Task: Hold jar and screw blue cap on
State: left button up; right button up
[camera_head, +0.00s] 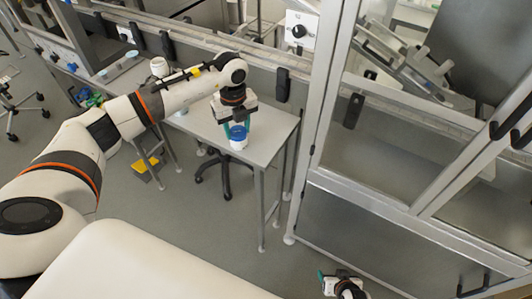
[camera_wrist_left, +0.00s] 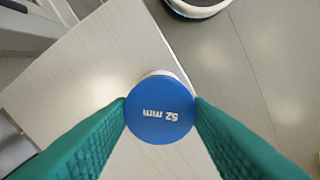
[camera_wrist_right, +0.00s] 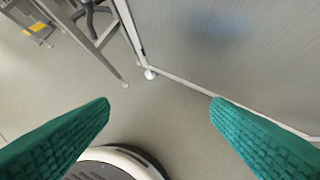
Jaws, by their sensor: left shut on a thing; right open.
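A white jar (camera_head: 238,145) stands upright near the front edge of the small table. The blue cap (camera_head: 238,132) is on top of it, between the green fingers of my left gripper (camera_head: 236,128). In the left wrist view the blue cap (camera_wrist_left: 160,112) reads "52 mm", and both fingertips press its sides. A pale jar rim shows just behind it. I cannot tell how tightly the cap sits. My right gripper (camera_head: 335,282) is open and empty, low at the bottom right. The right wrist view shows its green fingers (camera_wrist_right: 160,112) wide apart over the floor.
The table top (camera_head: 265,133) is bare to the right of the jar. A white container (camera_head: 159,67) stands behind my left arm. A glass-and-metal enclosure (camera_head: 350,150) rises on the right. A yellow object (camera_head: 147,166) is low under the table; a wheeled chair base (camera_head: 222,172) stands below.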

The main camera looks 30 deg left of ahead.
jog(key=w+a+r+n+t+y, duration=0.2)
jog(key=w+a+r, duration=0.7)
jog(key=r, duration=0.2)
jog(key=n+g+y, duration=0.2)
jog(key=n+y, duration=0.5)
send_near(242, 143)
jog(key=x, duration=1)
jog(key=shift+a+f, duration=0.1)
jog(key=shift+a, duration=0.1)
jog(key=shift+w+a+f, duration=0.15)
jog(key=shift+w+a, duration=0.05)
jog(key=shift+w, duration=0.3)
